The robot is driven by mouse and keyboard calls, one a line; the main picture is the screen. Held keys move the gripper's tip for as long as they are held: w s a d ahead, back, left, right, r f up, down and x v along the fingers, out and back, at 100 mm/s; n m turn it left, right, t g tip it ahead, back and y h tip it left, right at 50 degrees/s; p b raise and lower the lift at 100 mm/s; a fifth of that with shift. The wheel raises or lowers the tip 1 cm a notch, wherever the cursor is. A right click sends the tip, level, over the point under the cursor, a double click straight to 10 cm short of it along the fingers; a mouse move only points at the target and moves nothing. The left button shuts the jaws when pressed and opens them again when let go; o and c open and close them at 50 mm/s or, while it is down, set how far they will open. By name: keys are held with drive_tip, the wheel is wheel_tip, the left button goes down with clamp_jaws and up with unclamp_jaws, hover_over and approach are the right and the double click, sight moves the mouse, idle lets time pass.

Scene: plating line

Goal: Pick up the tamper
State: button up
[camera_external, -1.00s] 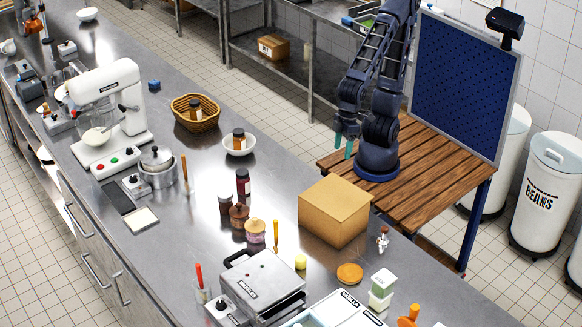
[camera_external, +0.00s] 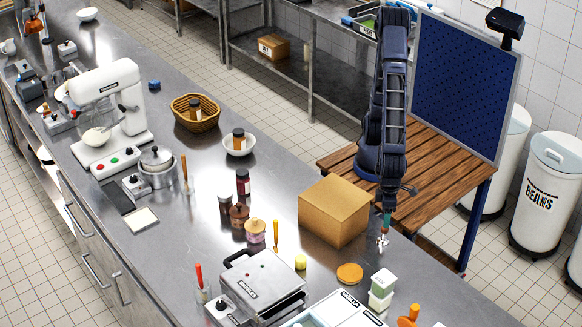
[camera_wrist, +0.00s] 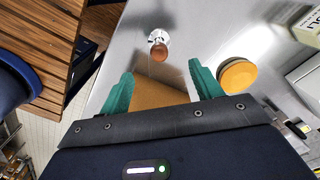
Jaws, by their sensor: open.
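The tamper (camera_external: 382,241), a small piece with a brown knob and a shiny metal part, stands on the steel counter right of the cardboard box. In the wrist view the tamper (camera_wrist: 158,42) is ahead of the fingertips, roughly centred between them. My gripper (camera_external: 387,220) points down close above the tamper and overlaps its top in the external view. In the wrist view my gripper (camera_wrist: 160,80) has its two teal fingers wide apart with nothing held. I cannot tell the exact height gap.
The cardboard box (camera_external: 335,210) stands close left of my gripper. An orange-brown disc (camera_external: 349,273) and a green-and-white container (camera_external: 382,288) lie nearer the front. The wooden table (camera_external: 425,190) is behind. Counter right of the tamper is mostly clear.

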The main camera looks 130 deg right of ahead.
sight(383, 240)
wheel_tip(383, 240, down, 11)
drive_tip(key=shift+s+a+r, duration=0.1)
drive_tip(key=shift+s+r, duration=0.05)
drive_tip(key=shift+r, duration=0.05)
idle(0.5)
drive_tip(key=c, duration=1.1)
